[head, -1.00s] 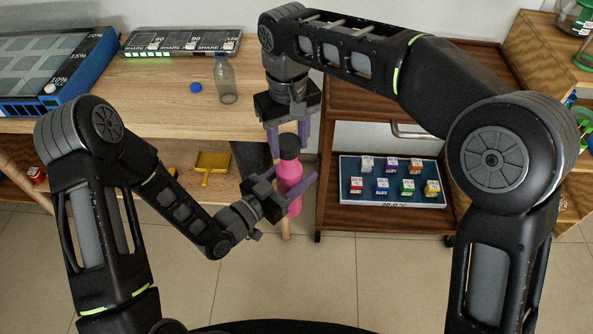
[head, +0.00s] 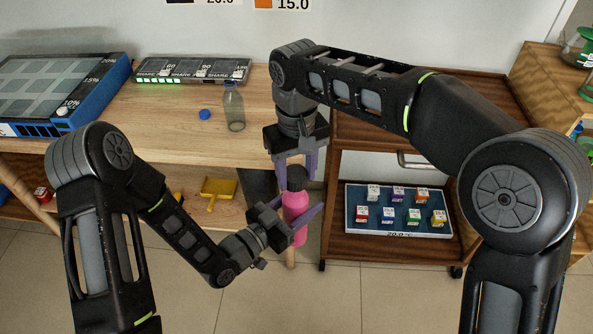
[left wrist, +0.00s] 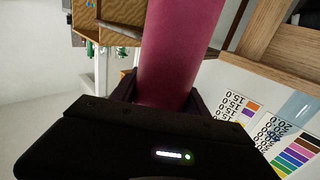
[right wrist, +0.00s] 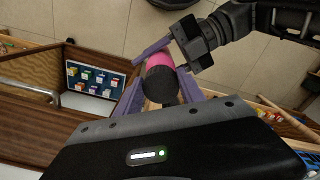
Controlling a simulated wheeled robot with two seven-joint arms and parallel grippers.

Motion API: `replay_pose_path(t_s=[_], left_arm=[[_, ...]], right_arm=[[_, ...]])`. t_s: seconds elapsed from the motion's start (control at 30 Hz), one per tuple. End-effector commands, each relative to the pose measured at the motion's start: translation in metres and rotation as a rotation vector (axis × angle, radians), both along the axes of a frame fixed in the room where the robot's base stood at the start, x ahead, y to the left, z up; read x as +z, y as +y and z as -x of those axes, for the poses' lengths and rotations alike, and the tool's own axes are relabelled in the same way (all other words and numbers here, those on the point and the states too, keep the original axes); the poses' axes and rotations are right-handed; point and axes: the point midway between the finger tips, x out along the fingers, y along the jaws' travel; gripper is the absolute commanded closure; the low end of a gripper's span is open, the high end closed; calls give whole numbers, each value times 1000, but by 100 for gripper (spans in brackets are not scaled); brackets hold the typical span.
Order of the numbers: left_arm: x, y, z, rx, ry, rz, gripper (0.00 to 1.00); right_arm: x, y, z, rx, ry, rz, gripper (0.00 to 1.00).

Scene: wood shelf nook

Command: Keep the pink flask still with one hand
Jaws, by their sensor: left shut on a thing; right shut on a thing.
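The pink flask (head: 294,215) stands upright in the air in front of the wooden table, with its dark cap (head: 297,177) on top. My left gripper (head: 300,218) comes from the lower left and is shut around the pink body. In the left wrist view the pink body (left wrist: 178,50) fills the space between the fingers. My right gripper (head: 297,168) points down from above and is shut on the dark cap. In the right wrist view the cap (right wrist: 162,86) sits between the purple fingers, with the pink body below it.
A clear bottle (head: 234,108) and a blue cap (head: 204,114) are on the wooden table (head: 180,125). A yellow dustpan (head: 217,188) lies on a lower surface. A tray of small coloured boxes (head: 400,229) sits on the cart at right.

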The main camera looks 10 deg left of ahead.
Motion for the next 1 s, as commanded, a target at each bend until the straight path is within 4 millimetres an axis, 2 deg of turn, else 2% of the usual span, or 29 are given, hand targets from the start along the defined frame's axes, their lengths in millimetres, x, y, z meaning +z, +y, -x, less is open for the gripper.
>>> replay_pose_path(t_s=[0.3,1.0], left_arm=[[1,0,0,0,-3,1,100],[1,0,0,0,-3,1,100]], right_arm=[[-15,0,0,-1,0,1,92],[-14,0,0,-1,1,1,92]])
